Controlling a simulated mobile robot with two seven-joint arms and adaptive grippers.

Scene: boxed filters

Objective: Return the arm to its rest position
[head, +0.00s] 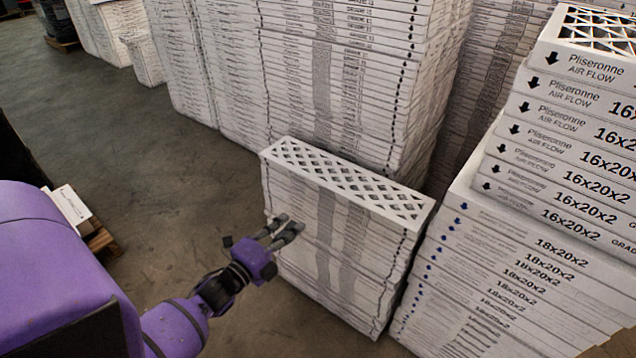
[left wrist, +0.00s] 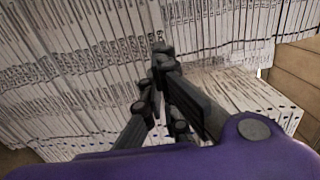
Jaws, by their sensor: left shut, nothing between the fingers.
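My left arm, purple with dark joints, comes in from the lower left in the head view. Its left gripper (head: 285,232) is in front of the upper left side of a short stack of boxed filters (head: 335,240). I cannot tell whether it touches the stack. In the left wrist view the dark fingers of the left gripper (left wrist: 160,70) are closed together with nothing between them. Printed filter box edges (left wrist: 70,80) fill the background there. My right gripper is not in view.
Tall stacks of filter boxes (head: 330,75) stand behind the short stack. Another stack (head: 560,150), labelled 16x20x2 above 18x20x2, rises at the right. A white box (head: 70,205) on a wooden pallet (head: 101,240) lies at the left. The grey floor (head: 130,140) is clear at the left middle.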

